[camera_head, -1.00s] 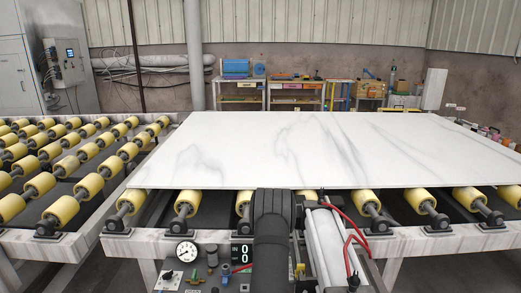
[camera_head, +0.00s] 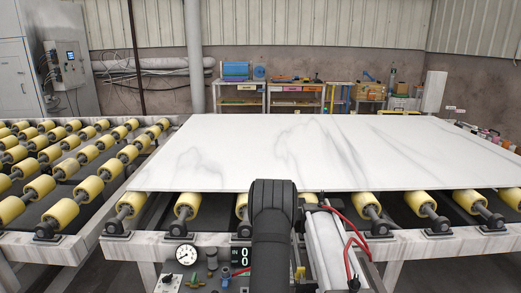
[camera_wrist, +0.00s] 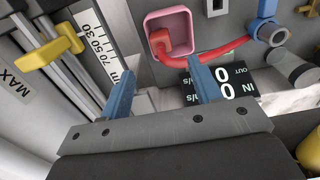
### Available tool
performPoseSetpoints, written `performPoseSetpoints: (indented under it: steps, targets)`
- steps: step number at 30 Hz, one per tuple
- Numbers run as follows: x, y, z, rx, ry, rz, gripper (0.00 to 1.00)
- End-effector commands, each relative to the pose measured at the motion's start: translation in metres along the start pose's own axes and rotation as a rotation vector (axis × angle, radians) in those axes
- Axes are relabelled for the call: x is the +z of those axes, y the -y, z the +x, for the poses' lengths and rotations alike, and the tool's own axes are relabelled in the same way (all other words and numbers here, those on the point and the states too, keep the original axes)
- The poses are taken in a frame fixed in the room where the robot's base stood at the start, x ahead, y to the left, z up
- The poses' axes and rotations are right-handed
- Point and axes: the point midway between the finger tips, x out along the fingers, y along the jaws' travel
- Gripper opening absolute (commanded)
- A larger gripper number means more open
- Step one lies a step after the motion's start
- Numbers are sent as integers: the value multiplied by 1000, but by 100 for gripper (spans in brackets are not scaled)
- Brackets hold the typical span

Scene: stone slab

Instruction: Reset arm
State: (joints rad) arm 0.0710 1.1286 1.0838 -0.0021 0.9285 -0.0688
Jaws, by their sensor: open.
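My gripper (camera_wrist: 162,90) shows in the wrist view with its two blue fingers spread apart and nothing between them. The white marbled stone slab (camera_head: 270,150) lies flat on the roller table.
Yellow rollers (camera_head: 187,205) line the table's front edge beneath the slab. A second roller conveyor (camera_head: 60,165) stands at the left. A pressure gauge (camera_head: 186,254) and red hoses (camera_head: 350,225) sit close beside my arm. Shelves with tools (camera_head: 295,92) stand at the back wall.

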Motion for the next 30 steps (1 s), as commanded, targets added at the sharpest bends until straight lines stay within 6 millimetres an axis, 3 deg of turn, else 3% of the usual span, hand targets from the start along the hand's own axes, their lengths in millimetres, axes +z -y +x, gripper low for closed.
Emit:
performPoseSetpoints:
  steps: [14, 16, 30]
  targets:
    - [0, 0, -98, 0, -4, 0, 58]
    - [2, 0, -78, 0, 6, 0, 58]
    - [1, 0, 17, 0, 3, 0, 58]
